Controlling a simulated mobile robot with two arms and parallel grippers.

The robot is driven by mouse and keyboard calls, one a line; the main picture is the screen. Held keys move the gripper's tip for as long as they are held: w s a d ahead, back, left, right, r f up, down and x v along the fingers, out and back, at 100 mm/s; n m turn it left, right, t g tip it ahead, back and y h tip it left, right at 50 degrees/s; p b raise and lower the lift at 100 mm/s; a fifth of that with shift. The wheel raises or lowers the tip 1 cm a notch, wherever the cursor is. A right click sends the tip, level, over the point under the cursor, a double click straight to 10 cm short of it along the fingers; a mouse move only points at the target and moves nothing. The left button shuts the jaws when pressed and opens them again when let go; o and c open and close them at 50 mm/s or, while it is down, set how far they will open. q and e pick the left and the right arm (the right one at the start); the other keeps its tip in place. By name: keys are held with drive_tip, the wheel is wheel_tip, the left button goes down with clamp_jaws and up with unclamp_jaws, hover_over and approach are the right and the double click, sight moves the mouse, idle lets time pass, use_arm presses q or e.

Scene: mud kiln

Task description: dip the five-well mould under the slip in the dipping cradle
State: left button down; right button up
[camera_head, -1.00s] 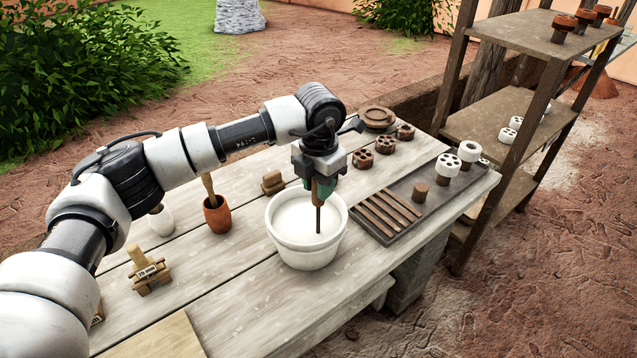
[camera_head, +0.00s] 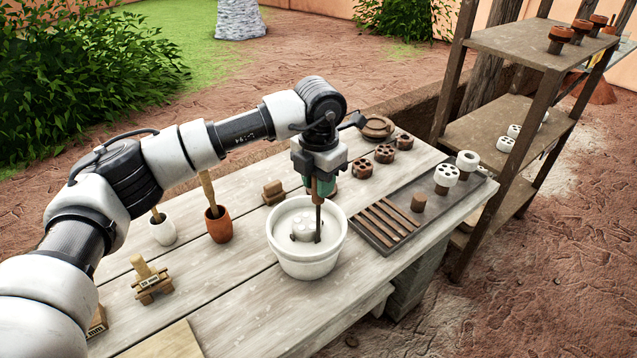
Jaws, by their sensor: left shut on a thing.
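My left gripper (camera_head: 322,181) points down over the white bucket of slip (camera_head: 308,266) and is shut on the wooden handle of the dipping cradle (camera_head: 318,218). The cradle's thin dark rod hangs down into the bucket. The five-well mould (camera_head: 303,229) shows at the slip's surface inside the bucket, next to the rod, its top coated white with faint wells. Its lower part and the cradle's lower end are hidden. My right gripper is not in view.
A dark tray (camera_head: 362,236) with slats, a brown stub (camera_head: 418,202) and white moulds (camera_head: 446,176) lies right of the bucket. Brown moulds (camera_head: 362,168) stand behind. An orange pot (camera_head: 219,228) and small wooden stand (camera_head: 151,284) are left. A shelf rack (camera_head: 500,125) stands right.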

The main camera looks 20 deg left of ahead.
use_arm(q)
drive_tip(key=shift+r+p, duration=1.25)
drive_tip(key=shift+r, duration=1.6)
drive_tip(key=shift+r+p, duration=0.65)
drive_tip(key=shift+r, duration=0.8)
